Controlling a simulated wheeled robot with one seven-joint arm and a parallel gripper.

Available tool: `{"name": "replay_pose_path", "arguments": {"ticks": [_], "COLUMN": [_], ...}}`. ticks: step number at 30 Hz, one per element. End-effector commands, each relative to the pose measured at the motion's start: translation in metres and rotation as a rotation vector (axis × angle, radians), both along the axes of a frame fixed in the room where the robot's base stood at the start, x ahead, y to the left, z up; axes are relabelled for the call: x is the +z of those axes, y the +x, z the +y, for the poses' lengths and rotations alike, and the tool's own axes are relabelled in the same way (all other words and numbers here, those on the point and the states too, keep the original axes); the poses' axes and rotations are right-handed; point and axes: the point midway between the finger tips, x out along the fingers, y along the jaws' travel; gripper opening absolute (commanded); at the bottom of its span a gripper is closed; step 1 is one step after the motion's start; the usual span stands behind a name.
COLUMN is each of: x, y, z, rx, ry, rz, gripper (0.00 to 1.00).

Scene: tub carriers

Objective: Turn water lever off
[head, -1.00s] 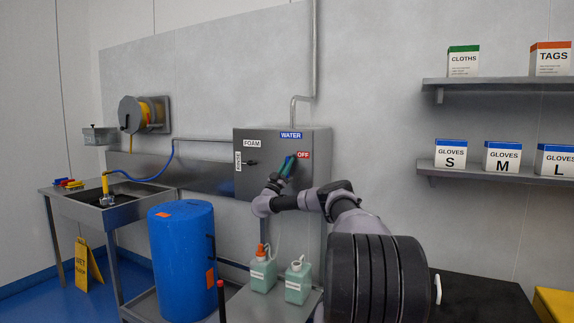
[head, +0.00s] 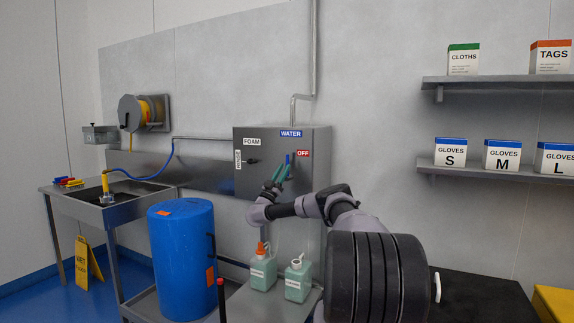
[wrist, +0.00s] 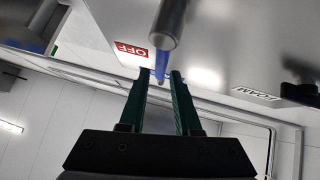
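The water lever (head: 288,160) is a short blue handle on the front of the grey control box (head: 312,140), under the blue WATER label (head: 291,134) and left of the red OFF label (head: 303,153). It stands nearly upright, leaning slightly. My gripper (head: 280,170) has green fingers, spread apart, just below and left of the handle. In the wrist view the blue lever (wrist: 160,70) shows between the tips of my open gripper (wrist: 160,76), with gaps visible beside it. I cannot tell whether a finger touches it.
A black FOAM/RINSE knob (head: 252,161) sits left on the box. Two green bottles (head: 263,272) (head: 298,282) stand below my arm. A blue drum (head: 182,262) is in front of the sink (head: 110,205). Shelves with boxes (head: 502,156) are at right.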

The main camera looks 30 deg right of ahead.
Motion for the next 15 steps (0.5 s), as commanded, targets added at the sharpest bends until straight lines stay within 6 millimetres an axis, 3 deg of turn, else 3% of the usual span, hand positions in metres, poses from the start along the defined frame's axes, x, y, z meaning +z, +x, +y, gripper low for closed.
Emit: {"name": "replay_pose_path", "arguments": {"ticks": [6, 15], "x": [-0.03, -0.043], "y": [-0.013, -0.019], "z": [0.026, 0.038], "rx": [0.001, -0.001], "ry": [0.003, 0.002], "rz": [0.001, 0.0], "gripper": [0.32, 0.32]}}
